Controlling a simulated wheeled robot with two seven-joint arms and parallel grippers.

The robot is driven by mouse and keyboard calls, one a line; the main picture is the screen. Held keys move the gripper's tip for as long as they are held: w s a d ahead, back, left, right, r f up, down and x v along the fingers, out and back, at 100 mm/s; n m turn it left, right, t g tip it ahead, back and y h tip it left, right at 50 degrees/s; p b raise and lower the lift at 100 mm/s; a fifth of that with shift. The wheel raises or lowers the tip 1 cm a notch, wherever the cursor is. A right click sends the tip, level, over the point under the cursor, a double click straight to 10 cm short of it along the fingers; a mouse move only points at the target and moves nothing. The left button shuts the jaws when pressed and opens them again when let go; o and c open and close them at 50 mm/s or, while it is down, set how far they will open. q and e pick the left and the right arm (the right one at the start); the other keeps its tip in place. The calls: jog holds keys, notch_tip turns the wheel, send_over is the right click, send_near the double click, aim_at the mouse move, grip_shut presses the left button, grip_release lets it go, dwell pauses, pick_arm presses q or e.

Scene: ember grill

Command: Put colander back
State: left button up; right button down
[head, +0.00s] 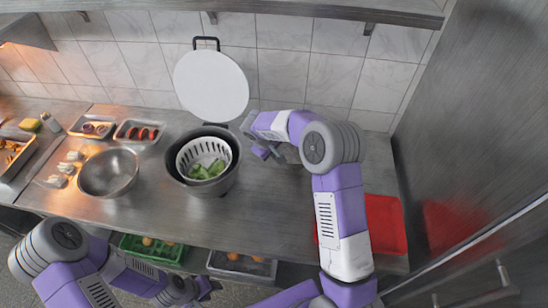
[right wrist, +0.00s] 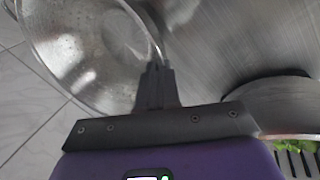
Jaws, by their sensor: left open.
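The colander, a shiny round steel bowl (right wrist: 85,45), fills the upper left of the right wrist view. In the head view only a grey bit of it (head: 291,154) shows, mostly hidden behind my right arm, right of the dark pot. My right gripper (right wrist: 155,82) has its fingers together at the colander's rim and looks shut on it. Whether the colander rests on the counter or is lifted, I cannot tell. My left gripper (head: 205,287) is open and empty, low in front of the counter.
A dark pot (head: 226,187) holds a white slotted basket (head: 185,160) with green leaves (head: 208,170). A white lid (head: 211,86) leans on the tiled wall. A steel bowl (head: 108,173) and food trays (head: 138,132) stand left. A red tray (head: 388,225) lies right.

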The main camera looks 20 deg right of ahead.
notch_tip(320, 180, down, 2)
jog(key=shift+f, duration=0.1)
jog(key=shift+f, duration=0.15)
jog(key=c, duration=1.4)
grip_release()
jog(key=shift+o, duration=0.2)
